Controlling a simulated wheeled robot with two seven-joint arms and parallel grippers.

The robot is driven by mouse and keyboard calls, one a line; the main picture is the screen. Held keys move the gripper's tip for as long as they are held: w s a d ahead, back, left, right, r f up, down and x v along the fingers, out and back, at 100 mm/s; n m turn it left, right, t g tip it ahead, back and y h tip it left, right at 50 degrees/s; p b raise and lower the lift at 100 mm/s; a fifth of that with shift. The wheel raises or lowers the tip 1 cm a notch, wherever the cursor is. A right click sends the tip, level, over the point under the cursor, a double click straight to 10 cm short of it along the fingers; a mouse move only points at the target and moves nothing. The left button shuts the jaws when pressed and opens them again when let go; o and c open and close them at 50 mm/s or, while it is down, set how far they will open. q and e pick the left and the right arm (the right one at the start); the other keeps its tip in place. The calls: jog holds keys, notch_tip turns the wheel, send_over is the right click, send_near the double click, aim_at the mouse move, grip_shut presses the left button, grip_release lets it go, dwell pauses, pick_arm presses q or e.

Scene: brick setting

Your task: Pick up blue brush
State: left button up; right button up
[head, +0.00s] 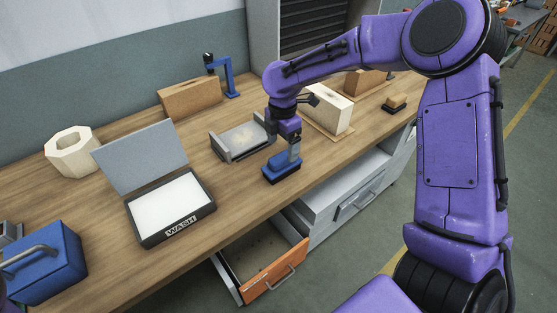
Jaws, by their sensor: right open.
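The blue brush (280,175) stands upright on the wooden worktop near its front edge, its dark blue base down. My right gripper (292,148) comes down from above at the brush's upper part, with its jaws open. Whether the fingers touch the brush cannot be told, as the gripper hides part of its top. My left gripper is out of view.
A grey metal fixture (238,143) stands just left of the brush. An open box marked WASH (205,212) and a blue toolbox (58,270) are further left. A pale brick (330,110) lies right. An orange-fronted drawer (275,273) stands open below.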

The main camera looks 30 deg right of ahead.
aim_at(282, 155)
jog(key=f, duration=0.2)
jog(key=f+p, duration=0.1)
jog(key=f, duration=0.4)
jog(key=shift+s+a+f, duration=0.15)
jog(key=shift+s+f, duration=0.15)
jog(key=shift+f, duration=0.1)
jog(key=c, duration=1.2)
jog(key=shift+o, duration=0.2)
jog(key=shift+w+r, duration=0.1)
jog(key=shift+r, duration=0.4)
jog(key=s+d+r+p, duration=0.1)
jog(key=s+r+p, duration=0.4)
jog(key=s+r, duration=0.7)
jog(key=shift+s+d, duration=0.25)
jog(key=shift+s, duration=0.85)
